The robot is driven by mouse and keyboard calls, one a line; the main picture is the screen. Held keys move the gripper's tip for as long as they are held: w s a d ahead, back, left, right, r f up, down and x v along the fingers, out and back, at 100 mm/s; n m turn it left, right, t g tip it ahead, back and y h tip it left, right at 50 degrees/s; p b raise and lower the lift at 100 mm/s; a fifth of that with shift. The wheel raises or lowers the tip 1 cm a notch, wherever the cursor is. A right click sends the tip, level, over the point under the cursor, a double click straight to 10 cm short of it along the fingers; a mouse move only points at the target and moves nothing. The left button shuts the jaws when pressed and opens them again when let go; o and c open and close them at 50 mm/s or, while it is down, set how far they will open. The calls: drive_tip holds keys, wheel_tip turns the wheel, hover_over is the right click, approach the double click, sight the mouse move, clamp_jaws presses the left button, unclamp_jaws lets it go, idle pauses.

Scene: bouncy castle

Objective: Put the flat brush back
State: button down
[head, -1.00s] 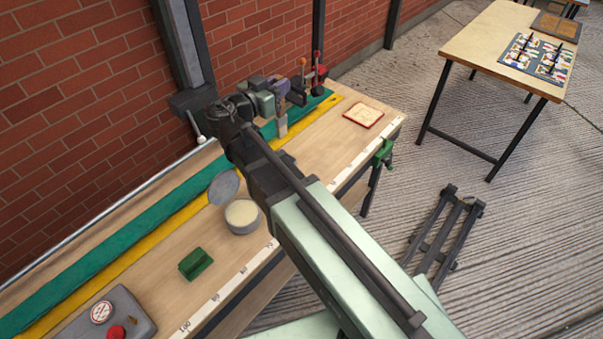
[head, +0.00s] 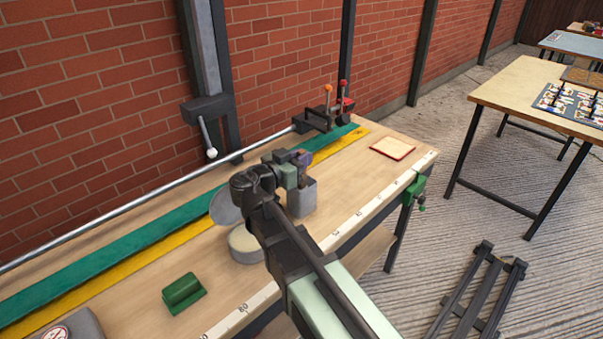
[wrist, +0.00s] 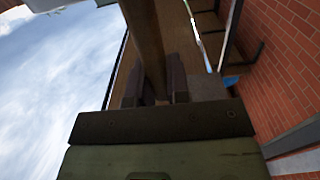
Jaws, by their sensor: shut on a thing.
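My gripper (head: 299,164) is low over a grey block-like holder (head: 302,198) on the workbench in the head view. In the wrist view my gripper (wrist: 155,90) is shut on a brown, wooden-looking piece, which I take to be the flat brush (wrist: 145,35). In the head view the brush is hidden by the gripper and the holder. I cannot tell whether its lower end is inside the holder or only above it.
A round tin (head: 241,247) of pale paste stands beside the holder, its grey lid (head: 224,207) tilted behind it. A green block (head: 184,292) lies nearer. A red-edged square (head: 392,148) lies to the right. A metal rail (head: 130,197) runs along the bench's back.

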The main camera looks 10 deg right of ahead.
drive_tip(key=shift+f+p, duration=0.2)
drive_tip(key=shift+p, duration=0.1)
drive_tip(key=shift+f, duration=0.2)
drive_tip(key=c, duration=1.1)
unclamp_jaws()
drive_tip(key=shift+r, duration=0.25)
drive_tip(key=v, duration=1.2)
drive_tip(key=shift+f, duration=0.1)
